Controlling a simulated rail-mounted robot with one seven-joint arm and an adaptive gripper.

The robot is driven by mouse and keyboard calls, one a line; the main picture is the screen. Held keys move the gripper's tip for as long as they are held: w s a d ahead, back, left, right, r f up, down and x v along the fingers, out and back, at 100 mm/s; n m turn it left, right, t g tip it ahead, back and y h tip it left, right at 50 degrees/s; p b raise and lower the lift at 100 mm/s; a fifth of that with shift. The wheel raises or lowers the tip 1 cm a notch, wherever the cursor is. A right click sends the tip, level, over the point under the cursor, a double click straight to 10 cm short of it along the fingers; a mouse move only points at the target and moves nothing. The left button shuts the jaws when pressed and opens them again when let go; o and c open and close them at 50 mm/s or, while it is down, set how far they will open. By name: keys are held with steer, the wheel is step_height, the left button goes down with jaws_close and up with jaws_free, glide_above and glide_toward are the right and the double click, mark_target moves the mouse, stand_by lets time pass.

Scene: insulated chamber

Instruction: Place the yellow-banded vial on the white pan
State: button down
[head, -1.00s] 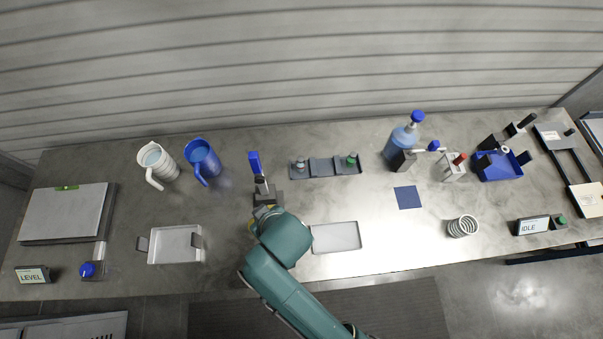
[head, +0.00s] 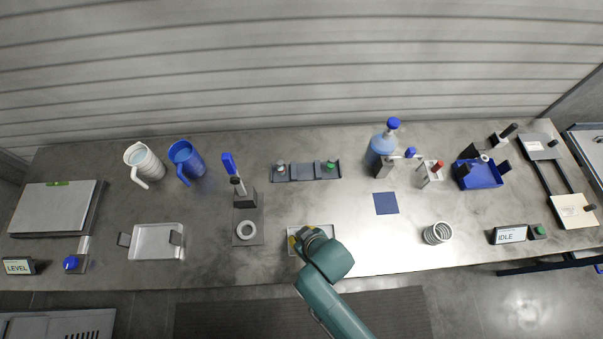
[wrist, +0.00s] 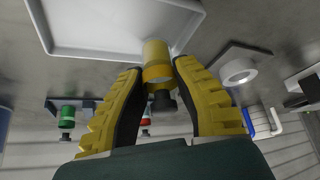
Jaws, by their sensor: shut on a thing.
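My gripper (wrist: 160,85) is shut on the yellow-banded vial (wrist: 157,56), which has a dark cap and sits between the yellow fingertips in the wrist view. In the head view my gripper (head: 298,238) is over the shallow white pan (head: 291,248) at the front middle of the bench and hides much of it. The vial cannot be made out there. In the wrist view the vial's end overlaps the rim of the white pan (wrist: 110,25); whether it touches cannot be told.
A dark rack (head: 306,172) with a grey-topped and a green-topped item lies behind. A handled white tray (head: 157,242) is further left, a blue square (head: 386,203) to the right.

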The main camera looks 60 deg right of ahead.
steer(key=shift+f, duration=1.15)
steer(key=c, duration=0.9)
jaws_free()
steer(key=shift+c, duration=0.2)
steer(key=shift+r, duration=0.3)
steer(key=p+v, duration=0.2)
steer(key=v, duration=0.9)
steer(key=shift+s+r, duration=0.2)
steer(key=shift+r, duration=0.05)
steer(key=shift+w+a+r, duration=0.1)
